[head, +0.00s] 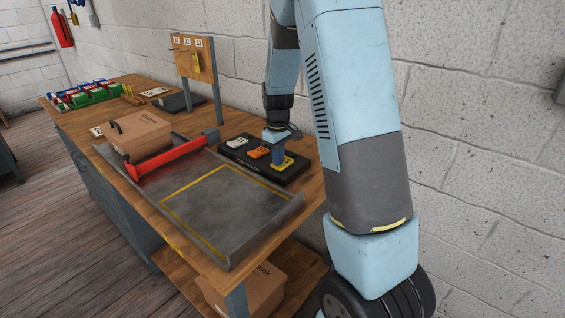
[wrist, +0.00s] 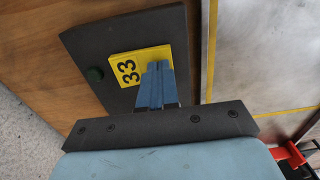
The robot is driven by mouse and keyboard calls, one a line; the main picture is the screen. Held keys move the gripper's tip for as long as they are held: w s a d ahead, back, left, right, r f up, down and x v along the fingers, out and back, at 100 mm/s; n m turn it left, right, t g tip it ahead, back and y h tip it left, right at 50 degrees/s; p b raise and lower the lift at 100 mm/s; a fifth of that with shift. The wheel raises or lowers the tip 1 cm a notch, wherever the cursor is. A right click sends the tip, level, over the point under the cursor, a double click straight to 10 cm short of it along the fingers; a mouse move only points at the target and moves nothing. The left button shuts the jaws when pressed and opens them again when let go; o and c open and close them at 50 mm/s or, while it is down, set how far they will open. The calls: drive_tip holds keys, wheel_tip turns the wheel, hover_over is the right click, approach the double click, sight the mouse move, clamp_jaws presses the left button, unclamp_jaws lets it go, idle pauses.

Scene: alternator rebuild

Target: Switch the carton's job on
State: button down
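The brown carton (head: 148,138) sits on the bench behind a red bar (head: 172,158), with a dark handle on top. A black panel (head: 238,158) right of it bears a white, an orange (head: 259,152) and a yellow plate in a row. The yellow plate (head: 289,164) is nearest me; in the wrist view it (wrist: 122,67) reads 33. Contact cannot be told.
A grey tray (head: 225,205) with a yellow outlined square lies empty in front. A wooden board (head: 186,62) with number labels and a hanging yellow tag stands behind. Green, red and blue bins (head: 85,93) are at the far end. Another carton (head: 262,285) is on the lower shelf.

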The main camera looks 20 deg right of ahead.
drive_tip(key=shift+r, duration=3.45)
drive_tip(key=shift+r, duration=0.1)
drive_tip(key=s+a+r+m+t, duration=0.2)
drive_tip(key=s+r+m+t, duration=0.1)
drive_tip(key=s+r, duration=1.15)
drive_tip(key=s+a+r+m+t, duration=0.1)
drive_tip(key=s+r+m+t, duration=0.1)
drive_tip(key=s, duration=1.3)
drive_tip(key=shift+a+r+m+t, duration=0.2)
drive_tip(key=shift+m+t, duration=0.1)
drive_tip(key=shift+m, duration=0.2)
